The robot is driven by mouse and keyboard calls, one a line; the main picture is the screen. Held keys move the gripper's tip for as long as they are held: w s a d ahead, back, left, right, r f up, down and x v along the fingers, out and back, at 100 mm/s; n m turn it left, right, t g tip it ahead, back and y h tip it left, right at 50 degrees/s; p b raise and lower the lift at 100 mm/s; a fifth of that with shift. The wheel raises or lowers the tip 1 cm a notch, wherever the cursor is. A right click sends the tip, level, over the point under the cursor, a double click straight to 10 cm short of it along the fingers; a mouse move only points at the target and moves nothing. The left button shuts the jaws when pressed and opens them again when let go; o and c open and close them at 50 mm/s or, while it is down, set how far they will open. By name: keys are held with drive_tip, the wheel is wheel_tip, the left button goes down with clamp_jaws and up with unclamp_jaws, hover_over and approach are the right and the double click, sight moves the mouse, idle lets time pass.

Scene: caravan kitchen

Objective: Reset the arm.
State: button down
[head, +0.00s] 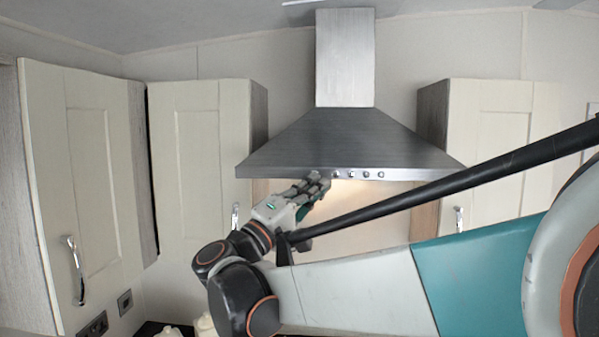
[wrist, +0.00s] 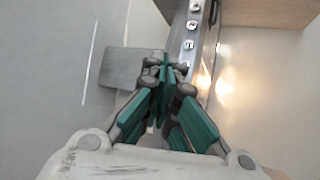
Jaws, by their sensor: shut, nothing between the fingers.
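My gripper (head: 318,184) is raised in front of the lower edge of the range hood in the head view, with my arm reaching in from the right. In the wrist view my gripper (wrist: 166,72) has its teal-padded fingers drawn together, with nothing held between them. The fingertips appear close to the hood's row of knobs, but I cannot tell whether they touch the hood.
The steel range hood (head: 345,140) hangs at centre; its knobs (wrist: 190,45) show in the wrist view. Cream cupboards flank it: far left (head: 90,170), left (head: 190,150) and right (head: 500,140). Sockets (head: 95,326) are on the wall at lower left.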

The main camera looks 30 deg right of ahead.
drive_tip(key=shift+s, duration=0.1)
drive_tip(key=s+d+f+y+b, duration=0.1)
drive_tip(key=s+f+y+b, duration=0.25)
drive_tip(key=f, duration=0.65)
drive_tip(key=s+d+f+n+y+b, duration=0.1)
drive_tip(key=s+f+y+b, duration=0.3)
drive_tip(key=f, duration=0.6)
drive_tip(key=d+f+y+b, duration=0.15)
drive_tip(key=f+b, duration=0.35)
drive_tip(key=f, duration=0.5)
drive_tip(key=s+a+f+y+b, duration=0.3)
drive_tip(key=a+f+y+b, duration=0.1)
drive_tip(key=f, duration=0.6)
drive_tip(key=s+a+f+y+b, duration=0.3)
drive_tip(key=a+f+b, duration=0.3)
drive_tip(key=f, duration=0.4)
drive_tip(key=s+a+f+y+b, duration=0.4)
drive_tip(key=a+f, duration=0.3)
drive_tip(key=f, duration=0.3)
drive_tip(key=shift+a+f+m+t+y+b, duration=0.3)
drive_tip(key=shift+y+b, duration=0.3)
drive_tip(key=shift+y, duration=0.3)
